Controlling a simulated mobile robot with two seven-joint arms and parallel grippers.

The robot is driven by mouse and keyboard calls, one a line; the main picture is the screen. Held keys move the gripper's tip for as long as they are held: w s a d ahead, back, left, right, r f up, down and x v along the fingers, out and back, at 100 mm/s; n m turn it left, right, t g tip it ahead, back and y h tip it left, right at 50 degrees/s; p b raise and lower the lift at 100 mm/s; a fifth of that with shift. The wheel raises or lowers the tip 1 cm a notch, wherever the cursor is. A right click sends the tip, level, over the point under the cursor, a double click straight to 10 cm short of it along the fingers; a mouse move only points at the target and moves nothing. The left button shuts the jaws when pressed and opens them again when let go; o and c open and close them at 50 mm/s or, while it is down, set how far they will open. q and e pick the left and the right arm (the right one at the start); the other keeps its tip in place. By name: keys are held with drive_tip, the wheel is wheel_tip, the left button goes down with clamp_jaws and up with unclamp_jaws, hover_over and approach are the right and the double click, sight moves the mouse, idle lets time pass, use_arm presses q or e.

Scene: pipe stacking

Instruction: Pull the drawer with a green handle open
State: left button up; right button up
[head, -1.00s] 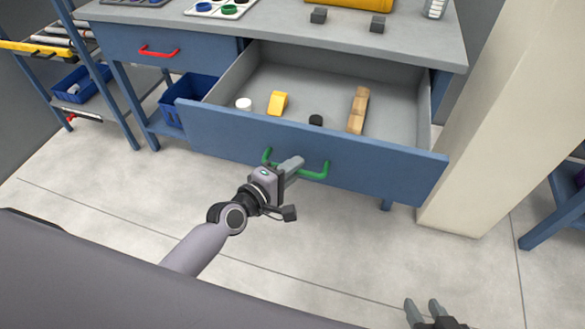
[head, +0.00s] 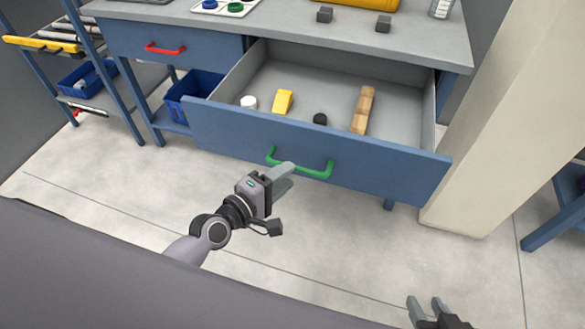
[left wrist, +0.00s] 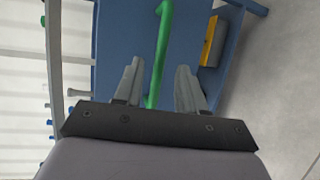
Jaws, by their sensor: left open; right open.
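The blue drawer (head: 400,178) with the green handle (head: 318,174) stands pulled well out of the bench, its inside visible. My left gripper (head: 287,178) is open in front of the handle's left part, with its fingertips close to it. In the left wrist view, the green handle (left wrist: 160,45) appears between the two open fingers of the left gripper (left wrist: 158,68); no grip on it shows. My right gripper (head: 427,303) is open and empty low at the bottom right, away from the drawer.
Inside the drawer are a white cap (head: 249,102), a yellow block (head: 283,101), a black cap (head: 320,119) and a wooden piece (head: 362,110). A shut drawer with a red handle (head: 165,49) is to the left. A beige pillar (head: 490,130) stands right. The floor in front is clear.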

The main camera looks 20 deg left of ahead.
use_arm(q)
drive_tip(key=shift+v, duration=1.2)
drive_tip(key=s+a+f+m+g+y, duration=0.1)
drive_tip(key=s+f+m+g+y, duration=0.1)
drive_tip(key=s+f+m, duration=0.4)
drive_tip(key=s+a+f+m+g+y, duration=0.1)
drive_tip(key=s+a+m+g+y, duration=0.1)
drive_tip(key=s+m, duration=0.7)
wheel_tip(320, 180, up, 9)
drive_tip(key=a+m+p, duration=0.1)
drive_tip(key=p, duration=1.1)
drive_tip(key=shift+a+y, duration=0.25)
drive_tip(key=shift+y, duration=0.05)
